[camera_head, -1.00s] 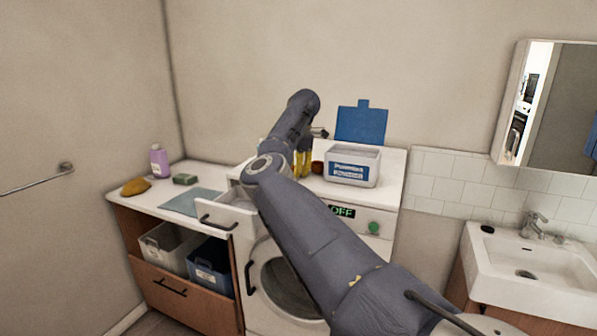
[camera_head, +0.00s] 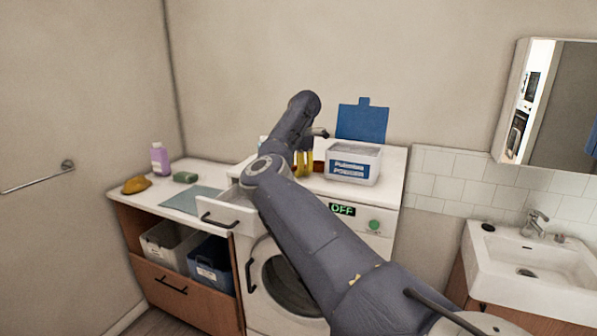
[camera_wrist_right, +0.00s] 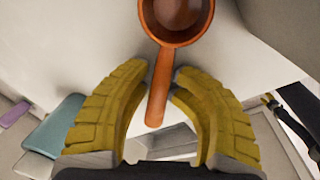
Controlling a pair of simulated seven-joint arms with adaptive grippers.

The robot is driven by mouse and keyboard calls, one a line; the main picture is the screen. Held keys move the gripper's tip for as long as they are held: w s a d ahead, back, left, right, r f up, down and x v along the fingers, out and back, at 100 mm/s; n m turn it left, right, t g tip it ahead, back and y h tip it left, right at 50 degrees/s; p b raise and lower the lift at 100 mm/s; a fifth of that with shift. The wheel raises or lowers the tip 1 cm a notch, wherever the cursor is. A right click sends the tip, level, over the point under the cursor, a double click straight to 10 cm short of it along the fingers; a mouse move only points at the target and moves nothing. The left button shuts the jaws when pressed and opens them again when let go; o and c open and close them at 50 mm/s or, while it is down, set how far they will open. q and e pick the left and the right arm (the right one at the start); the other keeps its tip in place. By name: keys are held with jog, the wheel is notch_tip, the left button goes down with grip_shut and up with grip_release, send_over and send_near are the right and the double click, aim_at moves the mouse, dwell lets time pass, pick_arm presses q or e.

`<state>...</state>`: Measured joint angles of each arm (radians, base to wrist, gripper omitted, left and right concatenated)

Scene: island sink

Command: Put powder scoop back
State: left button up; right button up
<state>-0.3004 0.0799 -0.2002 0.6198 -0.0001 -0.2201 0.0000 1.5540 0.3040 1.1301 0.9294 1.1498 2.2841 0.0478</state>
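The powder scoop is brown, with a round bowl and a straight handle; in the right wrist view the scoop (camera_wrist_right: 161,82) lies with its handle between my right gripper's yellow fingers. My right gripper (camera_wrist_right: 163,78) is open, with a gap on each side of the handle. In the head view the right gripper (camera_head: 304,164) is partly behind my arm, above the washing machine top, with the scoop (camera_head: 319,167) just right of it. The white powder box (camera_head: 353,166) stands to the right, its blue lid (camera_head: 361,122) raised. My left gripper is out of view.
The washing machine's detergent drawer (camera_head: 226,213) is pulled out at the front left. A purple bottle (camera_head: 159,159), green sponge (camera_head: 185,177) and yellow cloth (camera_head: 136,185) lie on the left counter. A sink (camera_head: 535,270) is at the right.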

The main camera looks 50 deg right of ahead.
jog(key=shift+a+f, duration=0.1)
jog(key=shift+f, duration=0.15)
notch_tip(320, 180, up, 13)
jog(key=s, duration=0.1)
jog(key=shift+s+a+f, duration=0.15)
jog(key=shift+s, duration=0.15)
jog(key=shift+r, duration=0.35)
jog(key=shift+c, duration=1.3)
notch_tip(320, 180, up, 5)
jog(key=s, duration=0.2)
jog(key=f, duration=0.4)
jog(key=w+f, duration=0.1)
jog(key=f, duration=0.2)
jog(key=w+f, duration=0.1)
jog(key=f, duration=0.3)
jog(key=shift+w+f, duration=0.2)
jog(key=shift+f, duration=0.15)
jog(key=shift+w+d+f, duration=0.1)
jog(key=shift+w+f, duration=0.05)
jog(key=shift+f, duration=0.75)
jog(key=shift+w+d+f, duration=0.1)
jog(key=shift+w+f, duration=0.1)
jog(key=shift+f, duration=0.65)
jog(key=shift+w+f, duration=0.15)
jog(key=shift+f, duration=0.75)
